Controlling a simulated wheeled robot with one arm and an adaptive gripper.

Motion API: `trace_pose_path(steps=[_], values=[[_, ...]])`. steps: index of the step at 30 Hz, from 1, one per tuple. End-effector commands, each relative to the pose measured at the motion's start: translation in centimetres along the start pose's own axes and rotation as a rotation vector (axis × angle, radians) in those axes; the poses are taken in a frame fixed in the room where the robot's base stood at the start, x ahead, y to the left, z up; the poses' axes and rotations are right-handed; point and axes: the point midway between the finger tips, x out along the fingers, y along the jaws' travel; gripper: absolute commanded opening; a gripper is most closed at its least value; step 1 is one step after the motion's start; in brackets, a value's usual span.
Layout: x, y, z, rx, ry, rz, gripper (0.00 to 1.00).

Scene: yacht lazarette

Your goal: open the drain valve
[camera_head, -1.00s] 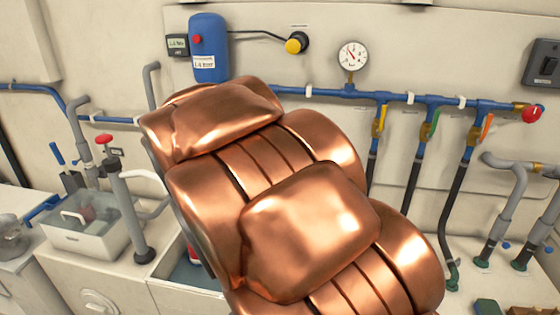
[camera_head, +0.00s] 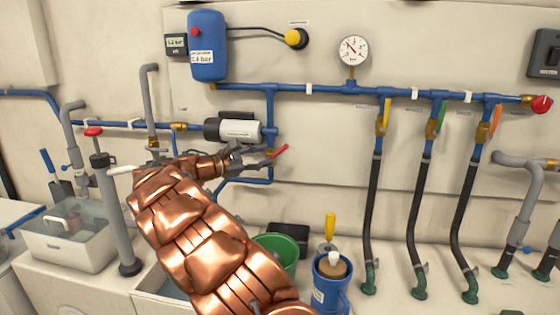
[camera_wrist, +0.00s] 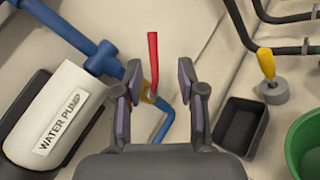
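A small valve with a red lever (camera_head: 279,152) sits on the blue pipe below and right of the water pump (camera_head: 240,131); no label on it is readable, so I cannot tell if it is the drain valve. My gripper (camera_head: 258,155) is beside this valve, open and empty. In the wrist view the red lever (camera_wrist: 153,60) stands up between and beyond the two spread fingertips of my gripper (camera_wrist: 160,85). I see no clear contact. The brass valve body is partly hidden behind the left finger.
A blue manifold above right carries yellow (camera_head: 387,113), green (camera_head: 441,117) and orange (camera_head: 494,121) levers and a red knob (camera_head: 541,104). A green bucket (camera_head: 283,252), a black tray (camera_wrist: 240,125) and a blue jug (camera_head: 330,290) stand below. A pressure gauge (camera_head: 353,50) is above.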

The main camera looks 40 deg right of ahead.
Motion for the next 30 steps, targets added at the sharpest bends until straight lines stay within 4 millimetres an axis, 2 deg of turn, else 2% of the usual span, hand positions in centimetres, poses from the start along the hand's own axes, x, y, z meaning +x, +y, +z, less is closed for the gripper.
trace_pose_path(steps=[2, 8, 14, 24, 30], values=[[0.0, 0.3, -0.9, -0.011, -0.009, 0.017, 0.40], [0.6, 0.8, -1.0, -0.018, -0.016, 0.029, 0.40], [2.5, 0.9, -0.9, -0.018, -0.015, 0.030, 0.40], [7.1, 0.9, -0.9, -0.018, -0.015, 0.028, 0.40], [7.7, 1.0, -1.0, -0.017, -0.013, 0.030, 0.40]])
